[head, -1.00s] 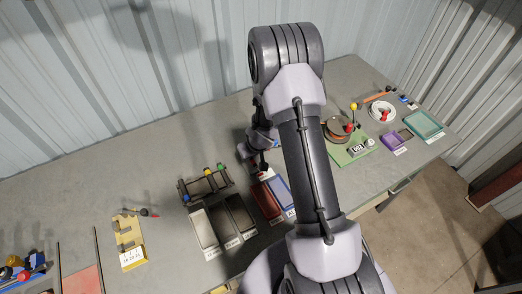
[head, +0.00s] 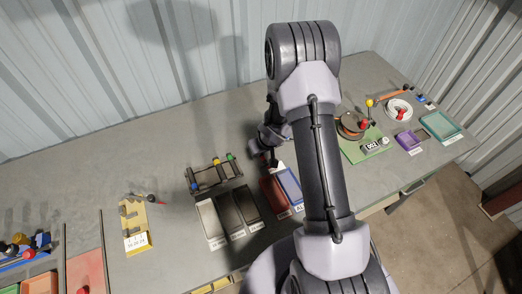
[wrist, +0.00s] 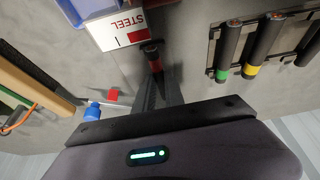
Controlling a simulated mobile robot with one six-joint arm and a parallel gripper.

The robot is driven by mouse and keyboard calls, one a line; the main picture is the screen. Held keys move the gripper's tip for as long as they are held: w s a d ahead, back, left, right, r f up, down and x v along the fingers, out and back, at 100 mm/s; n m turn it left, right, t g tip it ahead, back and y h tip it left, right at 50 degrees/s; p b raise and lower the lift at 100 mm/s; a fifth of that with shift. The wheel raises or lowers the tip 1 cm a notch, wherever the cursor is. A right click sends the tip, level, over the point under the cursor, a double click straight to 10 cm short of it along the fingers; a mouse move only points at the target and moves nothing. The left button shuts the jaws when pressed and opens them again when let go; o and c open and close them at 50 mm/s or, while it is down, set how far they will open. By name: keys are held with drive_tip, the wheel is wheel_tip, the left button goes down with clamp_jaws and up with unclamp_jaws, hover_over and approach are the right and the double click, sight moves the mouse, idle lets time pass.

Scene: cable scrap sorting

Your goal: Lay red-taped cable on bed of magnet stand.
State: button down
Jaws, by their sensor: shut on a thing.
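My gripper (wrist: 161,86) is shut on a short dark cable with a red band (wrist: 155,62), which I take for the red-taped cable. The cable points away from the wrist camera, and the fingers hide part of it. In the head view my gripper (head: 265,155) is low over the bench behind the trays, partly hidden by my arm. I cannot pick out the magnet stand with certainty.
A black rack (head: 205,185) holding several colour-ended cables stands left of my gripper. In front are a red tray (head: 272,193), a blue tray (head: 290,186) and dark trays. A green board (head: 352,152) lies to the right. The back left of the bench is clear.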

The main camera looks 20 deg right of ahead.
drive_tip(key=shift+f, duration=0.1)
drive_tip(key=shift+f+b, duration=0.55)
drive_tip(key=c, duration=1.3)
unclamp_jaws()
drive_tip(key=shift+c, duration=0.2)
wheel_tip(320, 180, up, 7)
drive_tip(key=p, duration=0.7)
drive_tip(key=shift+r+p, duration=0.2)
drive_tip(key=shift+p, duration=0.15)
drive_tip(key=shift+f, duration=0.2)
